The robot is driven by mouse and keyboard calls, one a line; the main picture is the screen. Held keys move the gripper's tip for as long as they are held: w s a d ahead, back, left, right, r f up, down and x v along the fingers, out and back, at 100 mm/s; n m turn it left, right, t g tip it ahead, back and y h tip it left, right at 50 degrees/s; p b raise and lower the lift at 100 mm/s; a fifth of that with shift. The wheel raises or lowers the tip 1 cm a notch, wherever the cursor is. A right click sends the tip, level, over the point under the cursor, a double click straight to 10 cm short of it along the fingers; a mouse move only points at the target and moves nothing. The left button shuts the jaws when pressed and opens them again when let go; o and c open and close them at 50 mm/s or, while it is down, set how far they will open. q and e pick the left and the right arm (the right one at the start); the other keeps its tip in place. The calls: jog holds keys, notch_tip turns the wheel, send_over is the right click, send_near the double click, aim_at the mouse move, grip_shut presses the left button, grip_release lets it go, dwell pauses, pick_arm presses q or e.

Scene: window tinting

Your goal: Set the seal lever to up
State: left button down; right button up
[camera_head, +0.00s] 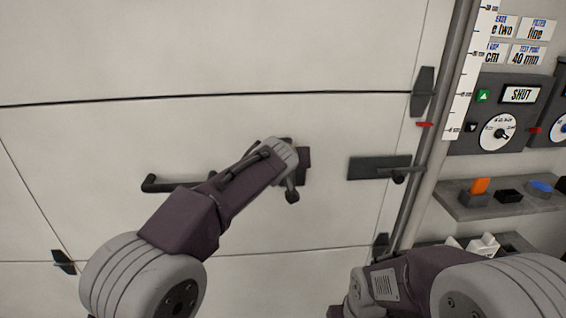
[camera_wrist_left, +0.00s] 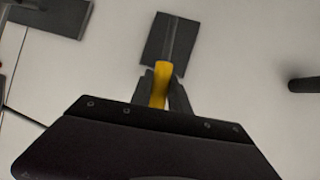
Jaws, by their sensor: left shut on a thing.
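The lever with a yellow grip (camera_wrist_left: 161,82), which I take for the seal lever, stands on a dark plate (camera_wrist_left: 172,38) in the left wrist view. My left gripper (camera_wrist_left: 161,92) is shut on the yellow grip, one finger on each side. In the head view my left arm reaches to the pale door and hides the lever and the fingertips. Only part of the plate (camera_head: 304,160) shows there. Whether the lever stands up or down, I cannot tell. My right arm is at the bottom right of the head view; its gripper does not show.
A dark bar handle (camera_head: 165,185) is left of my gripper, and another plate with a latch (camera_head: 365,167) is to its right. A vertical pipe (camera_head: 432,150) runs beside the door. Further right are a dial panel (camera_head: 497,110) and a shelf (camera_head: 500,208) holding small blocks.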

pick_arm(q)
jog(key=shift+d+m+y+p, duration=0.4)
jog(key=shift+d+m, duration=0.1)
jog(key=shift+d, duration=0.1)
jog(key=c, duration=1.4)
grip_release()
jog(key=shift+o, duration=0.7)
jog(key=shift+w+d, duration=0.1)
jog(key=b+v, duration=0.1)
jog(key=v, duration=0.8)
